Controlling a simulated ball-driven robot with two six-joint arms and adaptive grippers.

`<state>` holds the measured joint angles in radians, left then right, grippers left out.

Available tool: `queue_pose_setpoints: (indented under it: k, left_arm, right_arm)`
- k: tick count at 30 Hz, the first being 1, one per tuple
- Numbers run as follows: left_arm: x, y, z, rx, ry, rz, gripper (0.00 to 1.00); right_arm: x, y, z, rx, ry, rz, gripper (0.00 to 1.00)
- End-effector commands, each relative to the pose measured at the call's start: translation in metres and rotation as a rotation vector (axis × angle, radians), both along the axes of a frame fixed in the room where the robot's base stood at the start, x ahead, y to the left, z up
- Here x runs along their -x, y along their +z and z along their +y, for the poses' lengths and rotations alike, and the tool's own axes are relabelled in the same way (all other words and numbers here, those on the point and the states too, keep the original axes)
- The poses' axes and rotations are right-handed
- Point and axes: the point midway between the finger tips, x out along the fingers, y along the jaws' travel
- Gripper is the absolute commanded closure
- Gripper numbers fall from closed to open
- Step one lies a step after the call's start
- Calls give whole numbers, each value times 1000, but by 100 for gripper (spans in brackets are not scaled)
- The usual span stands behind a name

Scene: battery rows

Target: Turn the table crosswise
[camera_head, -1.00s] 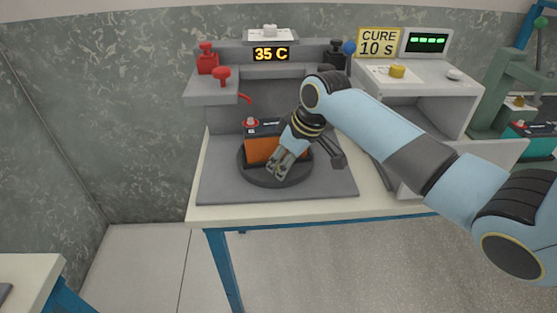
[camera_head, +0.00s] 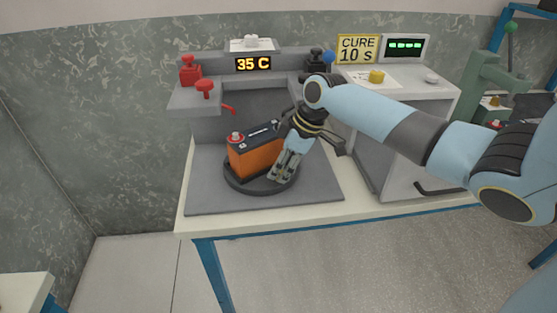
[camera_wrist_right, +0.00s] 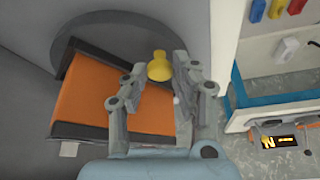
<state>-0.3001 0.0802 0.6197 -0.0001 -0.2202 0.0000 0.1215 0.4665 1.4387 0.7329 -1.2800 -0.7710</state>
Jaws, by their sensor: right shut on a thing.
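The table is a round dark turntable (camera_head: 236,183) on a grey base plate. An orange battery with a black top (camera_head: 255,157) stands on it, set at an angle, its right end farther back. A red terminal cap shows on the battery's left end. My right gripper (camera_head: 282,173) reaches down at the turntable's front right edge, beside the battery. In the right wrist view my right gripper (camera_wrist_right: 158,76) is shut on a yellow knob (camera_wrist_right: 159,67) at the turntable's rim (camera_wrist_right: 120,30); the fingers hide the knob's lower part. My left gripper is out of view.
Behind the turntable stands a grey fixture with a 35 C display (camera_head: 253,64) and red clamps (camera_head: 190,70). A white cabinet (camera_head: 400,150) with a CURE 10 S sign (camera_head: 358,48) stands close on the right. The base plate's front left (camera_head: 210,200) is clear.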

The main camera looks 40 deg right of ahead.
Motion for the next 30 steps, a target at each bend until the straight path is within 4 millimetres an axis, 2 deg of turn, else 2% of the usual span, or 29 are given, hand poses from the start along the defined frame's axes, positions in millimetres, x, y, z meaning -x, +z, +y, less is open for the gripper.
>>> queue_pose_setpoints:
  k: [18, 19, 21, 24, 30]
  left_arm:
    - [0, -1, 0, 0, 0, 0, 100]
    - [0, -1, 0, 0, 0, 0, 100]
    - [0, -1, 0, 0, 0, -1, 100]
    - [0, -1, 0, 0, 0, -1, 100]
    - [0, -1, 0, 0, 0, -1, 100]
  right_arm:
    - [0, 0, -2, 0, 23, 0, 100]
    - [0, 0, -2, 0, 23, 0, 71]
    - [0, 0, -2, 0, 23, 0, 62]
    - [0, 0, -2, -1, 22, 0, 51]
    - [0, 0, -2, -1, 22, 0, 51]
